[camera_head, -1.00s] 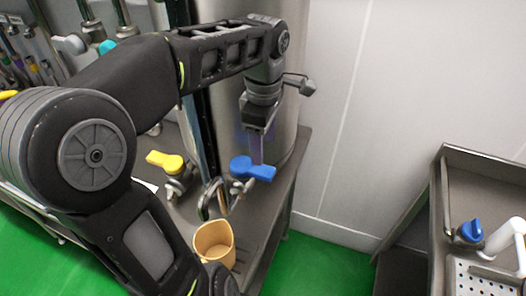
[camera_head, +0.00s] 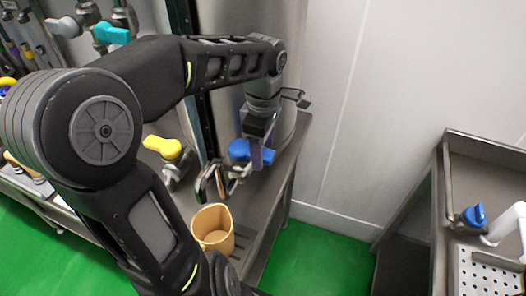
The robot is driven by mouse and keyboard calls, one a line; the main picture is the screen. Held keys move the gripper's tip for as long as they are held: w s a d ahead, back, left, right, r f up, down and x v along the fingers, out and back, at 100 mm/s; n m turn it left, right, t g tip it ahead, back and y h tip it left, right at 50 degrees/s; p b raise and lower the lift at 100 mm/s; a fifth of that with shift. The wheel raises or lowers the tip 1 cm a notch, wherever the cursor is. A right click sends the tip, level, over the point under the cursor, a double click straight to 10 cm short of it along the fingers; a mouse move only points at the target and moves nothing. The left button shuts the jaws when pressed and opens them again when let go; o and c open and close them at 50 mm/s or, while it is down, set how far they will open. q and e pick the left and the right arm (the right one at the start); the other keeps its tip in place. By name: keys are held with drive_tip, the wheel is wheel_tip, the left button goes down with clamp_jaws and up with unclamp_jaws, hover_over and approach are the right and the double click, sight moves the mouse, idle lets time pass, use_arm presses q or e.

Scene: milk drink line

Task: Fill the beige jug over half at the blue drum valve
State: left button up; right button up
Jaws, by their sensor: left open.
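The beige jug (camera_head: 213,232) stands upright on the steel bench below the valves, its mouth open upward. No liquid shows inside it, though its bottom is not clear. The blue valve handle (camera_head: 239,149) is at the front of the large steel drum (camera_head: 229,108), above and right of the jug. I cannot tell if the fingers touch the handle. My right gripper is not in view.
A teal handle (camera_head: 111,33) is at upper left. A steel stand (camera_head: 444,190) with another blue valve (camera_head: 474,215) is at right. Green floor (camera_head: 318,262) lies between.

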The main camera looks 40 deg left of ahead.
use_arm(q)
drive_tip(key=shift+c, duration=0.3)
clamp_jaws()
idle(0.4)
idle(0.7)
